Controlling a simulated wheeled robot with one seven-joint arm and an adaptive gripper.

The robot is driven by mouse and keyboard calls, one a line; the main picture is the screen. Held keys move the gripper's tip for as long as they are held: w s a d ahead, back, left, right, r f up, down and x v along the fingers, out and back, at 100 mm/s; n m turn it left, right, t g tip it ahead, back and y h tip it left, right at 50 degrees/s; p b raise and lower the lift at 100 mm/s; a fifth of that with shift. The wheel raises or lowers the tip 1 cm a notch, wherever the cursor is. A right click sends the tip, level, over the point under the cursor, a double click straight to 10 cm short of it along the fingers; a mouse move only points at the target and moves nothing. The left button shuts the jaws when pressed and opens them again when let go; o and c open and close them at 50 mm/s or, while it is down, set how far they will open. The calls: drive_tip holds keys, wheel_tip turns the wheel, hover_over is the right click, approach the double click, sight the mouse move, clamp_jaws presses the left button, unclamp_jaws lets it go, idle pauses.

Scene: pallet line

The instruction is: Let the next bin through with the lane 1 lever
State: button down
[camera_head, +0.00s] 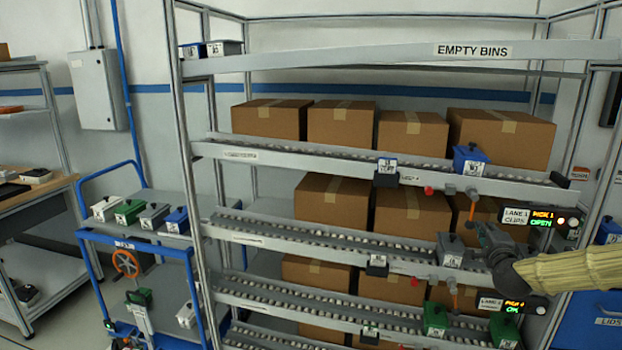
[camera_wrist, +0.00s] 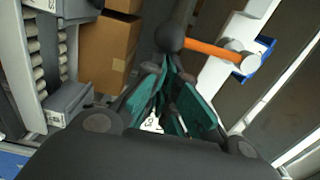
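My gripper (camera_head: 497,246) is at the right end of the rack, left of and slightly below the lane 1 display (camera_head: 530,217), which reads OPEN in green. An orange lever (camera_wrist: 212,49) with a dark round knob shows in the wrist view, just beyond my fingertips (camera_wrist: 170,75). The knob is not between the fingers. The fingers converge closely; whether they touch is unclear. On the upper roller lane (camera_head: 320,162), a blue bin (camera_head: 470,160) stands near the right end. An orange lever (camera_head: 471,212) hangs below this lane.
A grey bin (camera_head: 450,250) is beside my gripper on the lane below. Green bins (camera_head: 436,318) stand on a lower lane. Brown cartons (camera_head: 500,137) fill the space behind. A blue cart (camera_head: 150,213) with small bins stands left of the rack.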

sight(474, 226)
drive_tip(key=shift+w+a+b, duration=0.2)
drive_tip(key=shift+a+b, duration=0.05)
drive_tip(key=shift+a, duration=0.55)
drive_tip(key=shift+w+a+b, duration=0.15)
drive_tip(key=shift+a+b, duration=0.1)
drive_tip(key=shift+a, duration=0.55)
drive_tip(key=d+p+v, duration=0.1)
drive_tip(key=v, duration=0.7)
drive_tip(key=shift+s+d, duration=0.1)
drive_tip(key=shift+s, duration=0.05)
